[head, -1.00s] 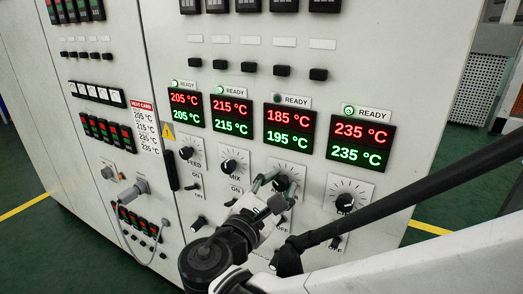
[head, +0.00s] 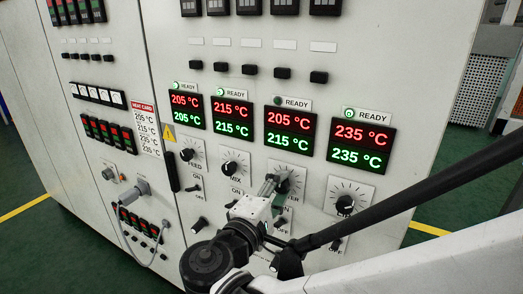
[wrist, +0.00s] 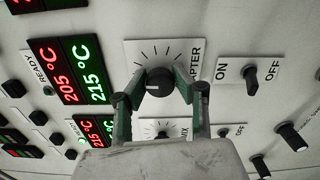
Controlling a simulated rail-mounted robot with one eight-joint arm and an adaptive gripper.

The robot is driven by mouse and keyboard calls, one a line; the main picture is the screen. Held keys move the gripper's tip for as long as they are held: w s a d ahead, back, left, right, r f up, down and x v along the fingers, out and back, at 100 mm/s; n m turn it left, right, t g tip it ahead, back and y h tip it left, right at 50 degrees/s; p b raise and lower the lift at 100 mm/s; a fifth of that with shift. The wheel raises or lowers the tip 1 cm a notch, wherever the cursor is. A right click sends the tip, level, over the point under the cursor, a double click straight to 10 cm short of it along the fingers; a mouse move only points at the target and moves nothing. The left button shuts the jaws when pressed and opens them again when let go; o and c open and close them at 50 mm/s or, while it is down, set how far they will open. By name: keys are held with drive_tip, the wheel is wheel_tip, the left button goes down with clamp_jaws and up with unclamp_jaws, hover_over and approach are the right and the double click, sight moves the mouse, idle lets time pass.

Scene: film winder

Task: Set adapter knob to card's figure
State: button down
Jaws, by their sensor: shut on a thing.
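The black ADAPTER knob (wrist: 160,82) sits on a white dial plate (wrist: 191,48) in the wrist view; it also shows in the head view (head: 283,185), partly hidden by my gripper. My gripper (wrist: 161,74) is shut on this knob, one finger on each side. The adapter display (head: 290,130) above it reads red 205 °C over green 215 °C, and its READY lamp (head: 278,101) is dark. The heat card (head: 146,130) at the left lists small figures: 205, 215, then what look like 235 and 235 °C.
The MIX knob (head: 230,168) and the rightmost knob (head: 345,205) flank the adapter knob. An ON/OFF switch (wrist: 251,74) is close by. The other displays, such as the rightmost (head: 360,145) at 235/235, have lit READY lamps. A plugged cable (head: 140,187) hangs at left.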

drive_tip(key=m, duration=0.5)
drive_tip(key=shift+m, duration=2.5)
drive_tip(key=c, duration=1.4)
unclamp_jaws()
drive_tip(key=shift+o, duration=0.2)
drive_tip(key=v, duration=1.2)
drive_tip(key=shift+w+d+f, duration=0.1)
drive_tip(key=shift+f, duration=0.05)
